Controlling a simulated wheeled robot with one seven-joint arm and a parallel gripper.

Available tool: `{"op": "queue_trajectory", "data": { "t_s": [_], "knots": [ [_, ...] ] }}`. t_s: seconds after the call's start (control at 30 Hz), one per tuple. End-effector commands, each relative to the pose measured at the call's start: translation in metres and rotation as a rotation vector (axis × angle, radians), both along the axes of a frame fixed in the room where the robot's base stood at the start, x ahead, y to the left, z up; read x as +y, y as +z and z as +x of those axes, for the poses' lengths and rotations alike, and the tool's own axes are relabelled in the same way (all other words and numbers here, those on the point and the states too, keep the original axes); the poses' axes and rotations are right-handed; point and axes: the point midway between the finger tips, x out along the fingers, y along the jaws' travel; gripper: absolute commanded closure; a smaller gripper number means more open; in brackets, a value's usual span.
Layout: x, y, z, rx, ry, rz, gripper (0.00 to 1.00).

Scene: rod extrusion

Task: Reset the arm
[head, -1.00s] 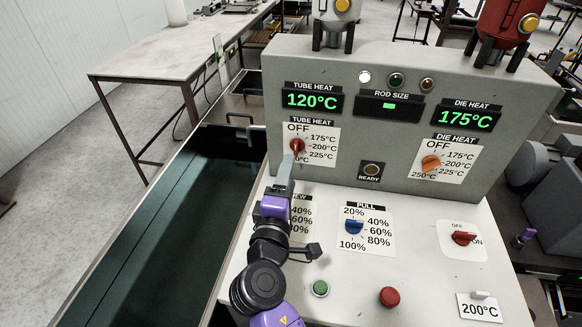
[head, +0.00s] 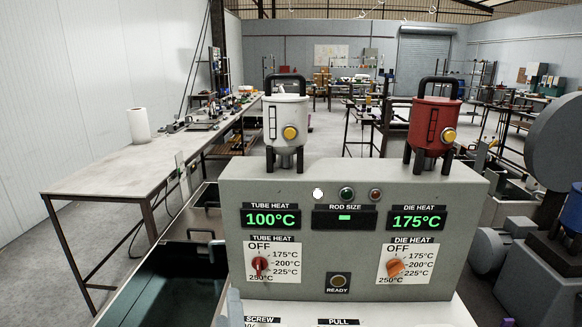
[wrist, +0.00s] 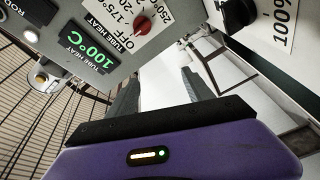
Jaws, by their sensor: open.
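My gripper (wrist: 158,85) is open in the wrist view, with its two grey fingers apart and nothing seen between them. In the head view only a grey finger part (head: 233,304) shows at the bottom edge, below the tube heat dial; the rest of my arm is out of frame. The red tube heat knob (head: 259,266) is on the grey control panel (head: 322,262) and clear of the fingers. It also shows in the wrist view (wrist: 143,24). The tube heat display (head: 271,219) reads 100°C. The orange die heat knob (head: 395,268) sits under the 175°C display (head: 416,219).
A long table (head: 120,173) with a paper roll (head: 138,125) stands further left. Open floor shows between table and trough.

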Motion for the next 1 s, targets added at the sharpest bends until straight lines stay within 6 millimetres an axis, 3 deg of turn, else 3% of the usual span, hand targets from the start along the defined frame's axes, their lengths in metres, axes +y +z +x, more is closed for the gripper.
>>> {"op": "queue_trajectory", "data": {
  "t_s": [0.27, 0.5, 0.7, 1.0],
  "knots": [
    [-0.052, -0.041, -0.065, 0.119, 0.121, 0.312, 0.40],
    [-0.118, -0.059, -0.134, 0.209, 0.140, 0.586, 0.40],
    [-0.179, -0.060, -0.196, 0.260, 0.097, 0.800, 0.40],
    [-0.260, -0.045, -0.287, 0.304, -0.053, 1.056, 0.40]
  ]
}}
